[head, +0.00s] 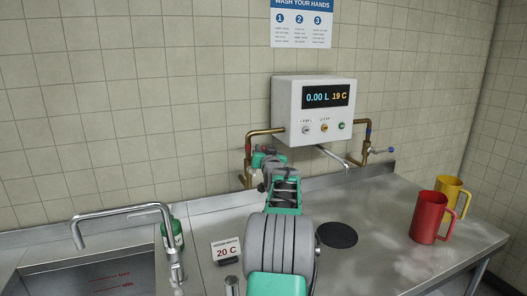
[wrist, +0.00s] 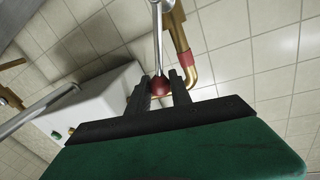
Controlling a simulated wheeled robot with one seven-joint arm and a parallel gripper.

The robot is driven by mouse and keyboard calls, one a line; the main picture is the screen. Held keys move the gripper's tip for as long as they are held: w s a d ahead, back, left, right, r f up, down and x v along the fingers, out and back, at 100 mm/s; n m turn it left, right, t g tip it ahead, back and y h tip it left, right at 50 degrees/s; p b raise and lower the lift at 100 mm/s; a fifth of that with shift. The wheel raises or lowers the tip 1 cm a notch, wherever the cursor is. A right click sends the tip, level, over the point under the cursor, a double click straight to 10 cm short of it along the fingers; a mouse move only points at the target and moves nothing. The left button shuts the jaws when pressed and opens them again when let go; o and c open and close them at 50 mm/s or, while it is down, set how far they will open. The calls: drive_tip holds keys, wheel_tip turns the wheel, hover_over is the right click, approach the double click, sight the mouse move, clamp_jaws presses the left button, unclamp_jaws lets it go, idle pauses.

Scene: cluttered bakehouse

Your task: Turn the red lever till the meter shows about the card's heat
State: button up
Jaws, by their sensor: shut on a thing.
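The meter (head: 312,110) is a white box on the wall, and its display (head: 328,97) reads 0.00 L and 19 C. The card (head: 226,250) on the counter reads 20 C. My gripper (head: 264,152) is at the brass pipe on the left of the meter. In the wrist view my gripper (wrist: 161,84) is shut on the red knob (wrist: 160,86) of the lever, whose metal rod (wrist: 157,40) runs up from it. In the head view my arm hides most of the lever. A blue lever (head: 384,150) sits on the right pipe.
A red mug (head: 430,217) and a yellow mug (head: 453,190) stand at the counter's right. A dark round disc (head: 337,235) lies below the spout (head: 331,154). A sink (head: 95,275) with a tap (head: 125,212) and a green bottle (head: 172,235) are at the left.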

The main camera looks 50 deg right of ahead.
clamp_jaws()
idle(0.7)
drive_tip(key=shift+s+d+f+b, duration=0.15)
drive_tip(key=shift+f+b, duration=0.15)
drive_tip(key=shift+b, duration=0.5)
drive_tip(key=shift+d+r+m, duration=0.1)
drive_tip(key=shift+m, duration=0.2)
drive_tip(key=shift+r, duration=0.1)
drive_tip(key=o, duration=0.8)
unclamp_jaws()
